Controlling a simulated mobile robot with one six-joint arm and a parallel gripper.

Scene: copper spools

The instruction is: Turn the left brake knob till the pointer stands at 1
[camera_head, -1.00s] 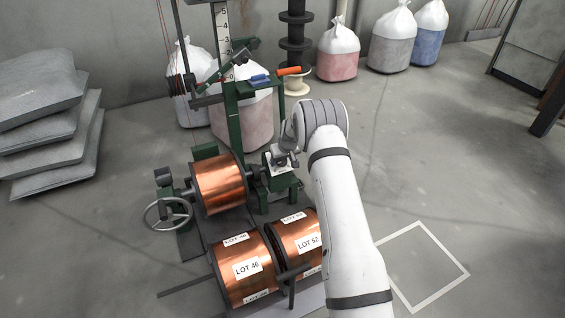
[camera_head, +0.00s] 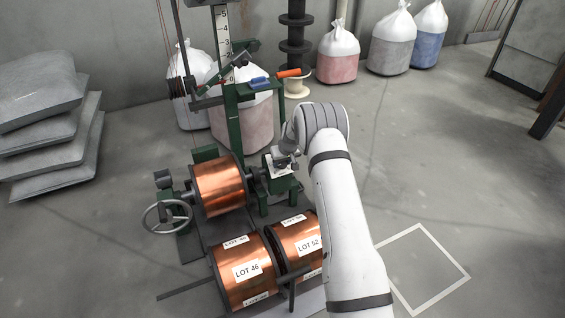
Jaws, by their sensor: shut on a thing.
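My gripper (camera_head: 284,163) is at the green brake stand, to the right of the mounted copper spool. It is shut on a small knob that the fingers and wrist mostly hide. A white dial plate (camera_head: 277,171) shows just below the fingers. Its pointer and numbers are too small and too covered to read, and I cannot make out a second knob. The mounted copper spool (camera_head: 219,187) sits on its shaft left of the stand.
Copper spools marked LOT 46 (camera_head: 247,287) and LOT 52 (camera_head: 301,230) lie in front. A handwheel (camera_head: 166,217) is at the left. A green post with a numbered scale (camera_head: 224,35) rises behind. Grey sacks (camera_head: 45,125) are far left. Floor at right is clear around a white outlined square (camera_head: 440,235).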

